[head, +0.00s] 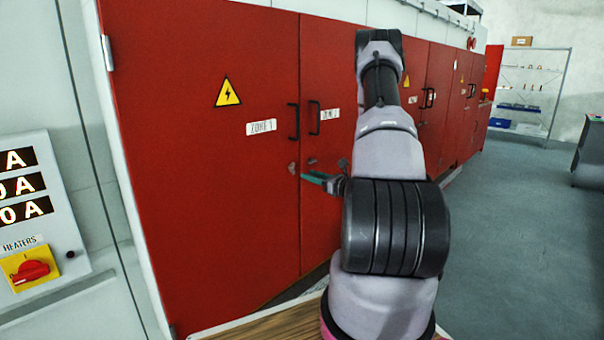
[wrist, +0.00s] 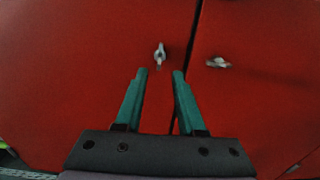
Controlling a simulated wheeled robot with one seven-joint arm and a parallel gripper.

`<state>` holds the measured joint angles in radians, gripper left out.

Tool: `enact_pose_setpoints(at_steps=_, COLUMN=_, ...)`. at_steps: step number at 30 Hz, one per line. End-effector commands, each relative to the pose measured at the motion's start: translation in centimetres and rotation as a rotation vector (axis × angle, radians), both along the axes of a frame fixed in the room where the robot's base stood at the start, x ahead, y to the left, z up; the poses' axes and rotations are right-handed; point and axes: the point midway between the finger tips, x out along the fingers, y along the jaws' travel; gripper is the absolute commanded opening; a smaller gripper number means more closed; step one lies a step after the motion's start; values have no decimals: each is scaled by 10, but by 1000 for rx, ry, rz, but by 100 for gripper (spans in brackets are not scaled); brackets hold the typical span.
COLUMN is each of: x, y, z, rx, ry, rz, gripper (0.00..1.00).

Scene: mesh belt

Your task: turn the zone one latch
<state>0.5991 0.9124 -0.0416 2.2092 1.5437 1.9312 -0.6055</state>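The zone one latch (head: 292,168) is a small metal piece low on the red door labelled ZONE 1 (head: 230,190), near its right edge. In the wrist view this latch (wrist: 160,54) stands roughly upright, just beyond the fingertips and in line with the gap between them. My gripper (wrist: 160,72) has two teal fingers, spread apart and empty. In the head view my gripper (head: 308,176) points left at the latch, close to the door; contact cannot be told. The neighbouring door's latch (wrist: 218,63) lies roughly sideways, to the right of the fingers.
Black handles (head: 294,121) stand out above the latches beside the door seam. A heater panel with a red knob (head: 30,271) is at the left. A wooden surface (head: 285,322) lies below the cabinet. The grey floor (head: 520,230) at the right is open.

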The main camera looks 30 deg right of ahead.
Motion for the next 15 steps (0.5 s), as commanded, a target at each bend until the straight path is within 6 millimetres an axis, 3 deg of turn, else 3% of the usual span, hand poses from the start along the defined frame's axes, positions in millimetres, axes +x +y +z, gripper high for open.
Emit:
enact_pose_setpoints(at_steps=6, x=-31, y=-12, z=0, rx=1, ry=1, rz=-2, gripper=39)
enact_pose_setpoints(at_steps=15, x=-38, y=-13, z=0, rx=-1, ry=0, rz=1, gripper=39)
